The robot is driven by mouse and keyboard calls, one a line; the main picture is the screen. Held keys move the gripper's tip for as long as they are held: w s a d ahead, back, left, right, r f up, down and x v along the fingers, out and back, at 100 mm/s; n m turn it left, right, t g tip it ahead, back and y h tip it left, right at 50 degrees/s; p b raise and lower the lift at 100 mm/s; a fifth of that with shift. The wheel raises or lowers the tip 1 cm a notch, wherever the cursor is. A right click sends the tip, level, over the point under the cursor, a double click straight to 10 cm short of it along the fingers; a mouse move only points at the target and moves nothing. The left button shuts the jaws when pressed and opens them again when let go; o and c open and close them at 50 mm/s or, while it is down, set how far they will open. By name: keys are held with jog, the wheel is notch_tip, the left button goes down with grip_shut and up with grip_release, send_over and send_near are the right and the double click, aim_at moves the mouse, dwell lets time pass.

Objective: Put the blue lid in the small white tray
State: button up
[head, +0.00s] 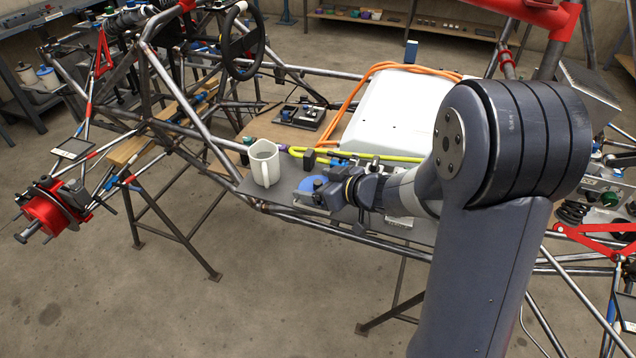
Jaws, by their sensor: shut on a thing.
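The blue lid (311,184) is a round blue disc above the grey panel, just right of the white mug. My gripper (318,191) reaches in from the right and is shut on the lid. The dark gripper parts cover some of the lid's right side. I cannot tell whether the lid touches the panel. I cannot make out the small white tray for certain. A small pale piece (399,223) shows under my arm, mostly hidden, and may be part of it.
A white mug (264,163) stands close left of the gripper on the grey panel (290,210). Behind are a yellow-green hose (378,156), a large white case (392,108) and an orange cable (352,95). Steel chassis tubes surround the panel.

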jog(key=shift+f+b, duration=0.3)
jog(key=shift+f, duration=0.2)
jog(key=shift+c, duration=0.2)
jog(key=o, duration=0.8)
jog(key=shift+r, duration=0.1)
